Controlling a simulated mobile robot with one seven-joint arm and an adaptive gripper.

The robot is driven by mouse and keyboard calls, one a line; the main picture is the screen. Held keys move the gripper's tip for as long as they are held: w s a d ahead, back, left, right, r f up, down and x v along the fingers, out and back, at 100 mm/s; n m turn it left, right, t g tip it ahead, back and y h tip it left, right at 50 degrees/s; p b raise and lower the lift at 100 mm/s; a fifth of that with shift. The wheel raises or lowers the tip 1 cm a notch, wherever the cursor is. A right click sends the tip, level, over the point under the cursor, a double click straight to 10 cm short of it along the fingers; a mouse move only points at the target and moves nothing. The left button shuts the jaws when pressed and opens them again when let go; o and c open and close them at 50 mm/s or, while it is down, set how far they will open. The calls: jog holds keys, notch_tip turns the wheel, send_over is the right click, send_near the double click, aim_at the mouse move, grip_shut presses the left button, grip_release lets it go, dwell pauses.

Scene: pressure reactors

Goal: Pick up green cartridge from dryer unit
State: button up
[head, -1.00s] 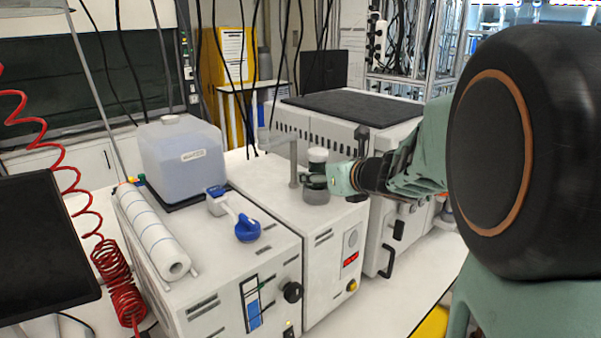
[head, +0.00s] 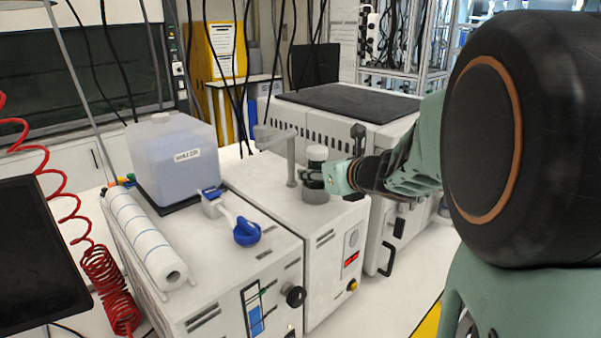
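The dryer unit (head: 270,188) looks to be the white box with a red display in the middle of the bench. A short grey cylindrical holder (head: 316,197) stands on its top. My gripper (head: 314,178) comes in level from the right. Its dark fingers are at the cylinder, just above the holder. The fingers are too small to show whether they have closed on it.
A bent grey arm (head: 291,155) rises from the box just left of the cylinder. A white unit with a black top (head: 350,105) stands behind and right. To the left are a water tank (head: 175,160), a blue-handled tool (head: 246,232) and a paper roll (head: 145,238).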

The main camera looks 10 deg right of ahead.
jog(key=c, duration=0.7)
jog(key=shift+c, duration=0.4)
jog(key=shift+r, duration=0.15)
